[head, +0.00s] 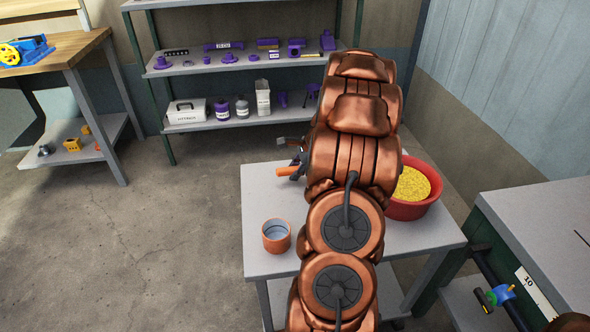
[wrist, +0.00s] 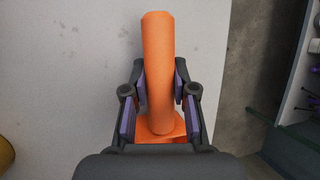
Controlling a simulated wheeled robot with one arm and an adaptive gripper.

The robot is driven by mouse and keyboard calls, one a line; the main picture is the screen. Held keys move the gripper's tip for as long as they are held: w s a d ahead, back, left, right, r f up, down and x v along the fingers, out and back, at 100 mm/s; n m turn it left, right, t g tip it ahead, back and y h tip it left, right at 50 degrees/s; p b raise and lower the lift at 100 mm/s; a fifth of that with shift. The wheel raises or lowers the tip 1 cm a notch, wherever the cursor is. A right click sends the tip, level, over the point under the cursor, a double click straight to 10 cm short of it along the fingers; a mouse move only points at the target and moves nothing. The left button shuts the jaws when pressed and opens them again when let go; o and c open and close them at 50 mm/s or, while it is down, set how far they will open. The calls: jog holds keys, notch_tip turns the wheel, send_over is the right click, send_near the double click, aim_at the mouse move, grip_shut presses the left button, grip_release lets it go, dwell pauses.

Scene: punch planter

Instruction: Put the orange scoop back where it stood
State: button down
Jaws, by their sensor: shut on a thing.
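The orange scoop (wrist: 157,60) is between the two fingers of my gripper (wrist: 159,98) in the wrist view. Its cylindrical handle points up the picture, and part of its wider orange end shows near the gripper's palm. The rest of that end is hidden. In the head view the orange scoop (head: 286,171) sticks out to the left of my arm, over the far left part of the white table (head: 262,200). My arm hides most of the gripper there. Whether the scoop touches the tabletop is not clear.
A terracotta-coloured pot (head: 276,238) stands at the table's front left. A red bowl of yellow grains (head: 428,203) stands at its right, partly behind my arm. A shelf (head: 230,120) with purple items stands behind. A grey-topped bench (head: 545,235) is at right.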

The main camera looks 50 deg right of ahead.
jog(key=c, duration=0.9)
grip_release()
jog(key=shift+f, duration=0.1)
jog(key=shift+c, duration=0.2)
jog(key=shift+f+b, duration=0.2)
jog(key=shift+b, duration=0.2)
jog(key=shift+f+b, duration=0.15)
jog(key=shift+b, duration=0.2)
jog(key=a+v, duration=0.1)
jog(key=v, duration=0.7)
jog(key=s+a+r+n+g+y, duration=0.15)
jog(key=a+n, duration=0.45)
jog(key=a, duration=0.8)
jog(key=s+a+r+n+g, duration=0.25)
jog(key=a+n, duration=0.35)
jog(key=a, duration=0.7)
jog(key=s+a+n+g+h, duration=0.1)
jog(key=s+a+n+g, duration=0.1)
jog(key=s+a+n, duration=0.4)
jog(key=s+a+n+g+h, duration=0.2)
jog(key=s+a+n, duration=0.4)
jog(key=s, duration=0.7)
jog(key=shift+r+n+p, duration=0.25)
jog(key=shift+n+p, duration=0.1)
jog(key=shift+n, duration=0.15)
